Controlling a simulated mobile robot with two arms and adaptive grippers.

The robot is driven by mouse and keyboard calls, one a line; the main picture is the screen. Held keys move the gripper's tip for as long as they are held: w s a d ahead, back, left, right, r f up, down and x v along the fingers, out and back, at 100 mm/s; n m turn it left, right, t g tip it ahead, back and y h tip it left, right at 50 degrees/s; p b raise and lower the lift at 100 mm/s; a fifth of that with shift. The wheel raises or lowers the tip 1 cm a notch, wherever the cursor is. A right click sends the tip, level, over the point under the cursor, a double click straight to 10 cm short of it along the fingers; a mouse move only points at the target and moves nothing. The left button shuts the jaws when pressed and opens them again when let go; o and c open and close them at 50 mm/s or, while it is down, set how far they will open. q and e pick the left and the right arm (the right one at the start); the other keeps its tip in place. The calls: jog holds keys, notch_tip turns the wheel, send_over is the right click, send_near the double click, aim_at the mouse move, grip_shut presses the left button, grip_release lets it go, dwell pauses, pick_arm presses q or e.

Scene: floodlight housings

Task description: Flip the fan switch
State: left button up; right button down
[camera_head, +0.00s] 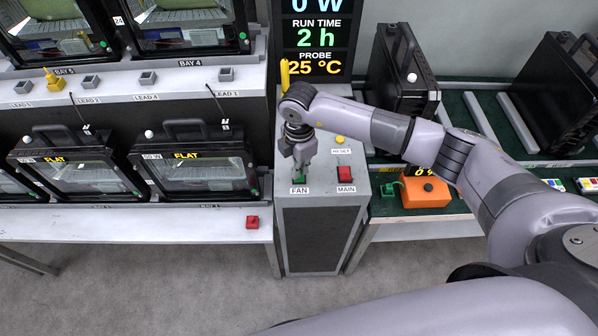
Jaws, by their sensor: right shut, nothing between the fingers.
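My left gripper is not in view.
A yellow RESET button (340,140) is behind, near my right arm. An orange box (425,191) stands on the green bench at right. A display (314,40) stands at the back.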

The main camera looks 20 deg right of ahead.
jog(key=shift+f+b, duration=0.85)
jog(key=shift+f, duration=0.3)
dwell(0.5)
jog(key=shift+r, duration=0.1)
jog(key=shift+r+p, duration=2.7)
jog(key=shift+r, duration=0.8)
